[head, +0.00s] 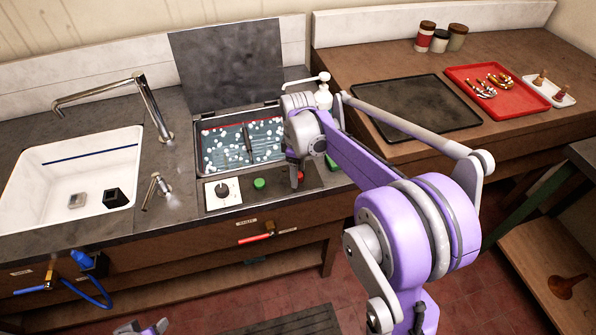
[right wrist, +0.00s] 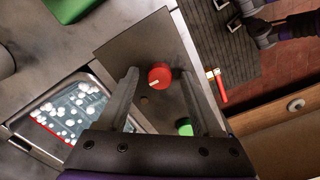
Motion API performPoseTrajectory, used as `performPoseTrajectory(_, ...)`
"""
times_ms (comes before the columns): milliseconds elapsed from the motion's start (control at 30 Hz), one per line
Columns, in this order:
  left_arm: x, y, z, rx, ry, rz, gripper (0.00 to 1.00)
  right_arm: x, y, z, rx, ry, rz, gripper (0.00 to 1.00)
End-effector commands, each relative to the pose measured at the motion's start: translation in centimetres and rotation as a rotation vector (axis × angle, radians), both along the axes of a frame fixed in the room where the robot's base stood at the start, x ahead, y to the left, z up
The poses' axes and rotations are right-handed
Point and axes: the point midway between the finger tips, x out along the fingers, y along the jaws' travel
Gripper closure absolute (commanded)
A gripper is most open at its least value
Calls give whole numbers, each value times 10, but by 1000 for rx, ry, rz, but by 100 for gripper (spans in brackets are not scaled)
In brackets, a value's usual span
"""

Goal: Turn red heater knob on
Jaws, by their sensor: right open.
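The red heater knob (right wrist: 160,76) is round with a pale pointer mark, on a dark control panel (right wrist: 128,42). In the right wrist view it lies beyond and between the fingertips of my open right gripper (right wrist: 162,78), with no visible contact. In the head view the red knob (head: 302,176) is partly hidden behind my right gripper (head: 296,178), which hangs over the panel's right part. Purple and grey parts at the bottom left of the head view seem to be my left arm; its jaws are not clear.
A green knob (head: 259,183) and a white dial plate (head: 222,193) are left of the red knob. Behind is an open-lidded basin (head: 206,168) of bubbly liquid. A red-handled valve (head: 254,239) projects from the front below. A sink (head: 30,170) is left; a red tray (head: 515,113) is right.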

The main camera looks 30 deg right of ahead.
Motion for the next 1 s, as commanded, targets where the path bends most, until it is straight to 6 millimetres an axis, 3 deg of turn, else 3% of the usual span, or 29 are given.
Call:
performPoseTrajectory(200, 0, 0, 0, 0, 0, 0, 50, 0, 0, 0, 0, 0, 0, 35)
performPoseTrajectory(567, 0, 0, 0, 0, 0, 0, 50, 0, 0, 0, 0, 0, 0, 100)
performPoseTrajectory(1000, -1, 0, -1, 0, 1, 0, 50, 0, 0, 0, 0, 0, -50, 100)
